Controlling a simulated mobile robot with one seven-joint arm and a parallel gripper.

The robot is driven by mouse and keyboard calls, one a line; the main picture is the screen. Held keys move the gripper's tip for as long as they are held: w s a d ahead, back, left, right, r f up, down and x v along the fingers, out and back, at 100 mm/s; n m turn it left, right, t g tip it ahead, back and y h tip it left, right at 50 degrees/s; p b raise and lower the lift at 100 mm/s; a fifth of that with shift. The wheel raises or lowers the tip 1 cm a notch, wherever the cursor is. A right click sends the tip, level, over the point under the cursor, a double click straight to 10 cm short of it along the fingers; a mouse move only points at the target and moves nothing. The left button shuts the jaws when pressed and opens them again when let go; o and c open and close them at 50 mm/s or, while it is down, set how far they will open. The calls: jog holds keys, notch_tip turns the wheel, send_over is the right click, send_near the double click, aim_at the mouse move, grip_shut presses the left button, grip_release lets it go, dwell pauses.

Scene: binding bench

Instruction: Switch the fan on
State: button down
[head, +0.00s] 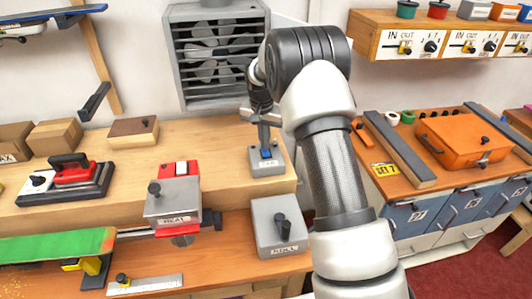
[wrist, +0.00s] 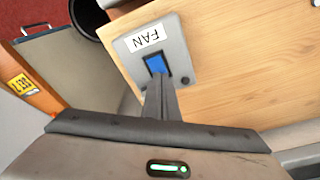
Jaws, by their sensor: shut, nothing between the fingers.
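The fan (head: 212,55) is a grey louvred unit on the back wall in the head view. Its switch box (head: 270,167) is grey, with a blue rocker and a FAN label, and sits at the right end of the raised wooden shelf. The box also shows in the wrist view (wrist: 178,62), with the blue rocker (wrist: 156,63) beside the label. My gripper (head: 267,145) is shut and empty, pointing down over the box. In the wrist view its fingertips (wrist: 158,77) are at the edge of the rocker and hide part of it. I cannot tell whether they touch.
A grey box marked ROLL (head: 280,228) with a dark lever stands in front of the shelf. A HEAT unit (head: 173,200) with a red-and-white top is to the left. An orange case (head: 462,140) lies on the right bench. The shelf left of the switch is partly clear.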

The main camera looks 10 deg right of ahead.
jog(key=shift+f, duration=0.2)
notch_tip(320, 180, up, 7)
jog(key=p, duration=0.4)
dwell(0.5)
jog(key=shift+r, duration=0.1)
jog(key=s+r+n+t, duration=0.2)
jog(key=s+r+n, duration=0.1)
jog(key=s+r, duration=1.6)
jog(key=s+n+t, duration=0.2)
jog(key=s+n, duration=0.1)
jog(key=s, duration=1.7)
jog(key=shift+r+y, duration=0.35)
jog(key=shift+y, duration=0.05)
